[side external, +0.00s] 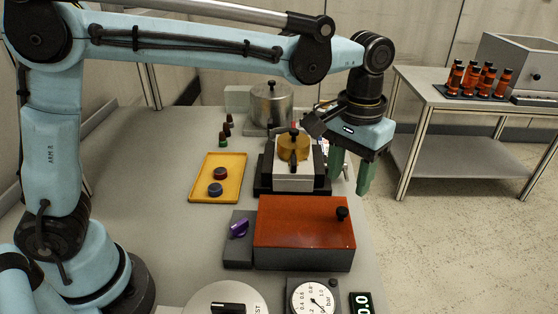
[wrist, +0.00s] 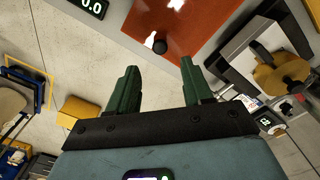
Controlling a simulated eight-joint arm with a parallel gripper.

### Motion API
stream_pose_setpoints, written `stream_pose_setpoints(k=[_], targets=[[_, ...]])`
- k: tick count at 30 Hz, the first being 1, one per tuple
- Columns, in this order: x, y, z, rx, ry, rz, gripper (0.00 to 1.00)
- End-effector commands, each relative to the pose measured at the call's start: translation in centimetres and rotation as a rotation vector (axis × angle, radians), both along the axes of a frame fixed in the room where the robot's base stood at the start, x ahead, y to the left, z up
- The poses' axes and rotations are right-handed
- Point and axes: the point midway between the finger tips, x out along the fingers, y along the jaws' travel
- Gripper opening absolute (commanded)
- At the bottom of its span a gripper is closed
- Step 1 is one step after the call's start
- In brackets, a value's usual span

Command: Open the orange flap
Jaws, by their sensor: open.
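The orange flap (side external: 300,220) is the flat lid of a grey box (side external: 305,257) on the table, and it lies closed. A black knob (side external: 342,213) stands on its right side. In the wrist view the flap (wrist: 200,22) is at the top, with the knob (wrist: 160,46) near its edge, ahead of the fingers. My gripper (side external: 351,172) has green fingers pointing down, behind the box and to the right of the pump unit. It is open and empty, and the fingers (wrist: 157,82) are apart from the knob.
A grey and white pump unit with a brass top (side external: 293,145) stands just left of my gripper. A purple knob (side external: 239,228) is left of the box. A gauge (side external: 313,298) and a display (side external: 362,303) are in front. A yellow tray (side external: 205,190) holds two caps.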

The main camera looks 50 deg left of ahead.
Motion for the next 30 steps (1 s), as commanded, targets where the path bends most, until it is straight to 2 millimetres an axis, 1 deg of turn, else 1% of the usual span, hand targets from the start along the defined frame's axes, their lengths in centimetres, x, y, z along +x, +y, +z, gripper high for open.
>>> stream_pose_setpoints(k=[1,6,8,9,20,30], targets=[[0.0,0.0,1.0,0.0,0.0,0.0,0.5],[0.0,0.0,4.0,0.0,0.0,0.0,0.5],[0.0,0.0,5.1,0.0,0.0,0.0,0.5],[-0.1,0.5,5.3,-0.003,-0.008,0.003,0.5],[-1.5,5.0,5.2,-0.045,-0.129,0.003,0.5],[-3.4,8.9,4.5,-0.064,-0.245,0.003,0.5]])
